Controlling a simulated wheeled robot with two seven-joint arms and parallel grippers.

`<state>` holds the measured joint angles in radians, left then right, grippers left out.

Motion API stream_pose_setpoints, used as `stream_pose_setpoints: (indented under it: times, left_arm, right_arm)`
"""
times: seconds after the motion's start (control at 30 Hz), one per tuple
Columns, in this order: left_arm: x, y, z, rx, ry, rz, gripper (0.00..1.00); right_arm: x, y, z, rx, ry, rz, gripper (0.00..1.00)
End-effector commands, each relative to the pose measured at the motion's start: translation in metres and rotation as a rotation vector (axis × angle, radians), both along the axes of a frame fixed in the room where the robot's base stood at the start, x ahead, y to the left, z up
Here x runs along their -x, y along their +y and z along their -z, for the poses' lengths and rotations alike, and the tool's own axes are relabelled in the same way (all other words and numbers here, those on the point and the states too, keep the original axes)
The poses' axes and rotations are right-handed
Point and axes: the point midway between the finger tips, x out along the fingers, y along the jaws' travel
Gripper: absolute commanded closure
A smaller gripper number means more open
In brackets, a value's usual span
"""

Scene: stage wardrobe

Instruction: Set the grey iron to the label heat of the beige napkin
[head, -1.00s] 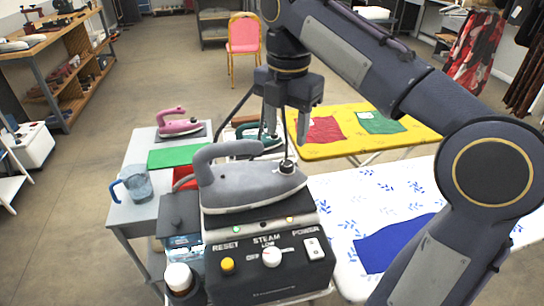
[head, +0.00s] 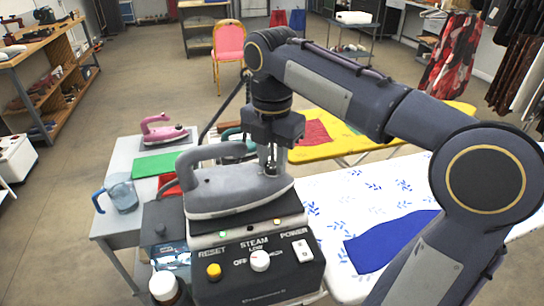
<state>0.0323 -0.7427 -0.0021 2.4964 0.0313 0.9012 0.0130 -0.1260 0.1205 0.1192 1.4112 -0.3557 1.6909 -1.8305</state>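The grey iron (head: 235,192) rests on a black steam station (head: 255,270), its tip pointing right. A small dial (head: 270,168) stands on top of the iron near its front. My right gripper (head: 270,160) points down at this dial, with its fingertips at or beside it. The fingers overlap in this view, so I cannot tell whether they are apart or pressing the dial. The dial's marks are too small to read. I see no beige napkin or label that I can make out. My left gripper is out of view.
The station has a yellow reset button (head: 214,271), a steam knob (head: 260,261) and a power switch (head: 302,251). A pink iron (head: 163,130) and a blue jug (head: 121,193) stand on the grey table to the left. A blue cloth (head: 385,240) lies on the white ironing board (head: 400,180).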

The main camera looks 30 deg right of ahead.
Motion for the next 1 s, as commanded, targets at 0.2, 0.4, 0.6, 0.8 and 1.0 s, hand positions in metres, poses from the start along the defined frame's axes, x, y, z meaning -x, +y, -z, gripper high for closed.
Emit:
stream_pose_setpoints:
  times: [0.2,0.4,0.6,0.8,1.0]
  left_arm:
    - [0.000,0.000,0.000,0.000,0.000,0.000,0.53]
    - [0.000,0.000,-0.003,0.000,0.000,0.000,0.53]
    - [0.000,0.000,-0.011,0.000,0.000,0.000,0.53]
    - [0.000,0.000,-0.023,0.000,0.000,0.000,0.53]
    - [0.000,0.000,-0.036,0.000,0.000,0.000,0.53]
  right_arm:
    - [0.000,0.000,0.000,0.000,0.000,0.000,0.95]
    - [0.000,0.000,-0.001,0.000,0.001,0.022,0.95]
    - [0.000,0.000,-0.002,0.001,0.002,0.106,0.95]
    - [0.000,0.000,-0.003,0.002,0.001,0.262,0.95]
    - [0.000,0.000,-0.004,0.001,0.001,0.451,0.95]
